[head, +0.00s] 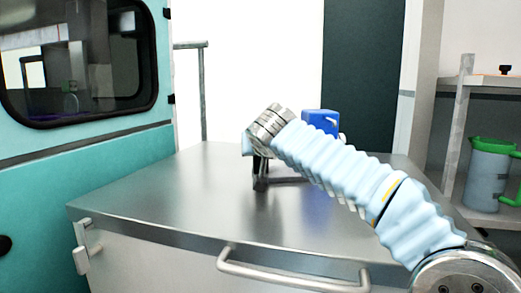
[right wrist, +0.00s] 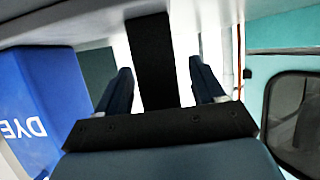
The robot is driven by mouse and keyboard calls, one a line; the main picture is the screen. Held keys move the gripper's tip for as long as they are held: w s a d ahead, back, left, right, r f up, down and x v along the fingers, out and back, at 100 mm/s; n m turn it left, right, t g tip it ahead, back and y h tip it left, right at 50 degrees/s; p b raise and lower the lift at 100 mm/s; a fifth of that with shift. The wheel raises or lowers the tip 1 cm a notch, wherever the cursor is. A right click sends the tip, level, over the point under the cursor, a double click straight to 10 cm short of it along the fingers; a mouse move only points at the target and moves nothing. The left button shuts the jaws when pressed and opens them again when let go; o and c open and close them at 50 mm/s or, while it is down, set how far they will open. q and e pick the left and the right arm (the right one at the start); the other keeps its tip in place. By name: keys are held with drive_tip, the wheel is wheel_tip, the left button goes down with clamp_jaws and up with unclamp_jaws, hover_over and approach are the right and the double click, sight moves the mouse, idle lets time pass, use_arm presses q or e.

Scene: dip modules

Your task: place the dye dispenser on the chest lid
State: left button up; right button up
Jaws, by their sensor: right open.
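The blue dye dispenser (head: 320,118) shows behind my right arm in the head view, with its lower part hidden by the arm. A blue reflection on the metal chest lid (head: 160,205) below suggests that it stands on the lid. In the right wrist view, the dispenser (right wrist: 38,100) fills the left side with white "DYE" lettering. My left gripper is out of view.
A curved handle (head: 290,272) and a latch (head: 82,250) are on the chest's front. A teal wall with a window (head: 80,60) stands left. A shelf at right holds a grey jug with green trim (head: 485,175). The lid's left part is clear.

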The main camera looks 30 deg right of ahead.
drive_tip(key=b+v, duration=0.1)
drive_tip(key=v, duration=1.1)
drive_tip(key=shift+b, duration=0.35)
